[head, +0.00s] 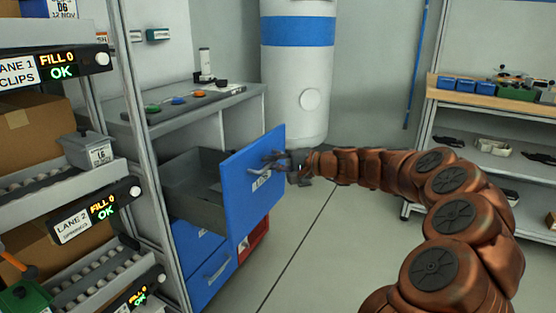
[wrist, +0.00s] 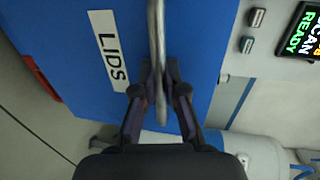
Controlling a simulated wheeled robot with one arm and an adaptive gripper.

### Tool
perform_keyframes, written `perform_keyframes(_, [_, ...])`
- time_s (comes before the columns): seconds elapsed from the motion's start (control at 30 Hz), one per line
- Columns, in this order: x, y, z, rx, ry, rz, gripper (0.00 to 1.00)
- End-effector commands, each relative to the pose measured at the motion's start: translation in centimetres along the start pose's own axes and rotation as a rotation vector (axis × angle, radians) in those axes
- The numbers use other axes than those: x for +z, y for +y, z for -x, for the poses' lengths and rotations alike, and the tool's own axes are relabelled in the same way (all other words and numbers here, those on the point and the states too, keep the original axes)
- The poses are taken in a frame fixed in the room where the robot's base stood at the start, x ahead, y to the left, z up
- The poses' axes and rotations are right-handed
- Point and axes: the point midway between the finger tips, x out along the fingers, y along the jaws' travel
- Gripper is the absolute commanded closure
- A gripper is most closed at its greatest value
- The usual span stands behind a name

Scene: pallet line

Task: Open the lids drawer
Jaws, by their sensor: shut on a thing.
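The lids drawer has a blue front (head: 248,185) and stands pulled out from the grey cabinet, with its grey inside (head: 200,200) showing from above. In the wrist view its blue front (wrist: 200,60) carries a white label (wrist: 112,48) reading LIDS. A silver bar handle (wrist: 157,50) runs across the front. My gripper (wrist: 160,85) is shut on this handle, one finger on each side of it. In the head view my gripper (head: 280,163) is at the upper part of the drawer front. It hides part of the handle and label there.
A lane rack (head: 75,215) with cartons stands at the left. A white and blue column (head: 298,75) is behind. The floor (head: 320,250) before the drawer is clear.

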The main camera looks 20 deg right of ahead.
Motion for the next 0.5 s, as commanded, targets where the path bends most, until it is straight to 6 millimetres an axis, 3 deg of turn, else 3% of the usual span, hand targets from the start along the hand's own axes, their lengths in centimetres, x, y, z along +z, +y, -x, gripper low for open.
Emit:
perform_keyframes(0.43, [0.39,0.1,0.03,0.001,-0.009,0.001,1.0])
perform_keyframes(0.47, [0.35,0.11,0.07,0.001,-0.008,0.001,0.88])
perform_keyframes(0.5, [0.33,0.11,0.09,0.001,-0.008,0.0,0.84])
